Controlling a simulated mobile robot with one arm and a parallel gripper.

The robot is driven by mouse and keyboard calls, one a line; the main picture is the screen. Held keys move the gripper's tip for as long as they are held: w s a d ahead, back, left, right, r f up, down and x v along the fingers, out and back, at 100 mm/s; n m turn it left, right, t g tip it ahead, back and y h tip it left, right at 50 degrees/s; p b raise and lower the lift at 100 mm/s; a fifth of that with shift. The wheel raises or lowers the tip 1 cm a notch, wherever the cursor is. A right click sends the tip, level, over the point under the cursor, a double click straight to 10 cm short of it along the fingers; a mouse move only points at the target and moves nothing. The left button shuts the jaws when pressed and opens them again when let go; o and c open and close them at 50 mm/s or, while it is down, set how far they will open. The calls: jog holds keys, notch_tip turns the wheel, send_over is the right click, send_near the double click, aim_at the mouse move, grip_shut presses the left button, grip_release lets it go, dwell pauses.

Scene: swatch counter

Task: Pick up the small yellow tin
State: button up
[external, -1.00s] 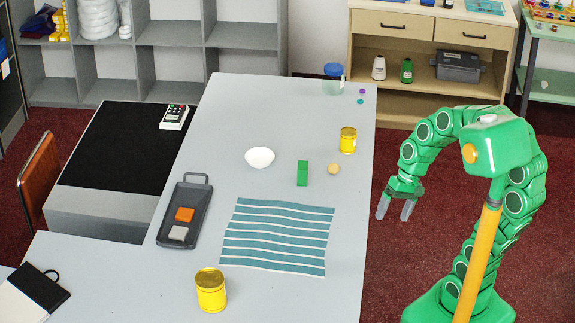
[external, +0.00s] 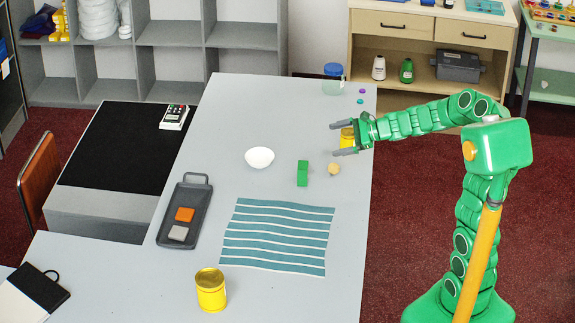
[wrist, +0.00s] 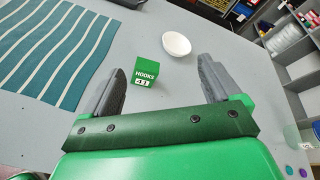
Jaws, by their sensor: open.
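The small yellow tin (external: 347,137) stands near the right edge of the counter in the external view, partly covered by my gripper (external: 334,139). My gripper is open and points left across the counter, one finger on the far side of the tin and one on the near side in the picture. Whether the fingers touch it, and their exact height, I cannot tell. In the wrist view both fingers are spread apart with no tin visible between them; my gripper's body may hide it. A larger yellow tin (external: 211,290) stands at the front of the counter.
A striped cloth (external: 277,236) lies nearer the front. A blue-lidded jar (external: 333,79) stands at the back. A dark tray (external: 197,207) lies on the left.

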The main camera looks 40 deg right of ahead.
jog(key=w+d+f+m+t+h, duration=0.2)
jog(key=w+d+f+m, duration=0.1)
jog(key=w+d+m, duration=0.3)
jog(key=m+h, duration=0.3)
jog(key=m, duration=0.2)
send_near(342, 137)
jog(key=shift+t, duration=0.4)
jog(key=w+f, duration=0.1)
jog(key=w+d+f, duration=0.1)
jog(key=w, duration=0.1)
jog(key=w+d+f, duration=0.1)
jog(key=f, duration=0.1)
jog(key=shift+w, duration=0.2)
jog(key=shift+x, duration=1.25)
jog(key=shift+w+a+f, duration=0.25)
jog(key=shift+w+a, duration=0.2)
jog(key=shift+w, duration=0.1)
jog(key=shift+w+a+f, duration=0.25)
jog(key=shift+w+a, duration=0.2)
jog(key=shift+w, duration=0.1)
jog(key=shift+x, duration=1.05)
jog(key=shift+r, duration=0.1)
jog(key=shift+c, duration=0.3)
jog(key=c, duration=1.2)
